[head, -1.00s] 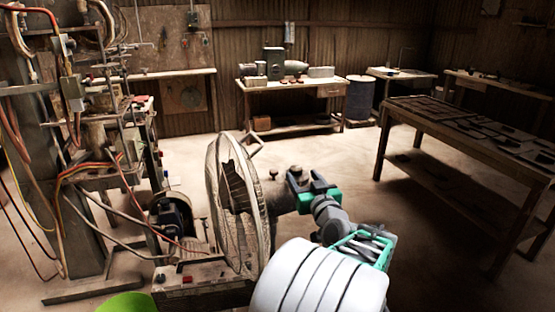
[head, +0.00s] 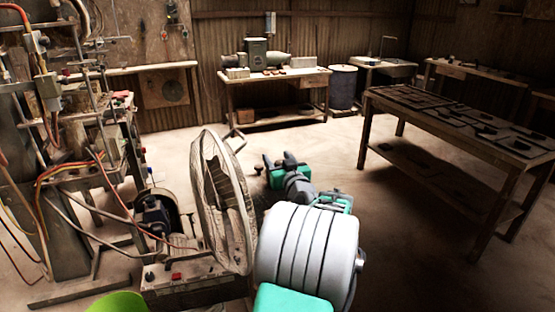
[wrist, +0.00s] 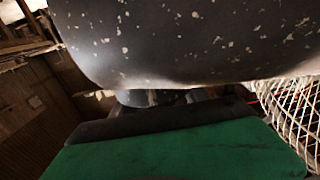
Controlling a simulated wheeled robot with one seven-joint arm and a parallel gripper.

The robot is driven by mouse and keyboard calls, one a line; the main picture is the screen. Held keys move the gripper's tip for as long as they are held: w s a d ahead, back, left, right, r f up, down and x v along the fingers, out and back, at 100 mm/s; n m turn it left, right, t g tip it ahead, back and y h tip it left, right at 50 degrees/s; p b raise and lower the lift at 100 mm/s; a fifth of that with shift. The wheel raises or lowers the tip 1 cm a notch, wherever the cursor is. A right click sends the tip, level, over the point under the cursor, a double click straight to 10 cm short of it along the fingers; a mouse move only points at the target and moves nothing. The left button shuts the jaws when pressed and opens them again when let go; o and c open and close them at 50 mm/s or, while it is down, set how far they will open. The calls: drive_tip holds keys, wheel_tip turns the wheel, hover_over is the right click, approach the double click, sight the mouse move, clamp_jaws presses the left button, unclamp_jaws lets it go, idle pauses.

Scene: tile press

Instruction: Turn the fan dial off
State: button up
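The fan (head: 222,200) stands left of centre in the head view, its round wire guard seen nearly edge-on. The guard also shows at the right edge of the wrist view (wrist: 298,112). A dark, paint-chipped rounded surface, seemingly the fan's motor housing (wrist: 190,40), fills the top of the wrist view, close above my gripper. I cannot make out the fan dial in either view. My gripper (head: 280,168) is just right of the fan, behind my own arm. In the wrist view its green and black part spans the bottom; its finger opening cannot be made out.
A cluttered base with a red button (head: 176,277) sits below the fan. A rack with pipes and cables (head: 75,140) stands at left. A long workbench (head: 440,125) is at right, and another table (head: 275,85) is at the back. Open floor lies between.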

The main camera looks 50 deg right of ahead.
clamp_jaws()
drive_tip(key=f+b, duration=0.1)
drive_tip(key=b, duration=0.1)
drive_tip(key=shift+y+b, duration=0.3)
drive_tip(key=shift+b, duration=0.1)
drive_tip(key=shift+f+n+t+y+b, duration=0.1)
drive_tip(key=shift+n+t+y+b, duration=0.4)
drive_tip(key=shift+b, duration=0.6)
drive_tip(key=y+b, duration=0.1)
drive_tip(key=n+b, duration=0.1)
drive_tip(key=b, duration=0.1)
drive_tip(key=shift+w+a+n+t+y, duration=0.1)
drive_tip(key=shift+a+n+t+y, duration=0.1)
drive_tip(key=shift+n+t+y, duration=0.15)
drive_tip(key=shift+w+a+r+n+t+y+b, duration=0.15)
drive_tip(key=shift+r+n+t+y, duration=0.1)
drive_tip(key=shift+y, duration=0.25)
drive_tip(key=shift+s+a+r+n+t+y+b, duration=0.15)
drive_tip(key=shift+r+n+y, duration=0.1)
drive_tip(key=shift+y, duration=0.2)
drive_tip(key=shift+w, duration=0.1)
drive_tip(key=shift+o, duration=0.9)
unclamp_jaws()
drive_tip(key=shift+r, duration=0.1)
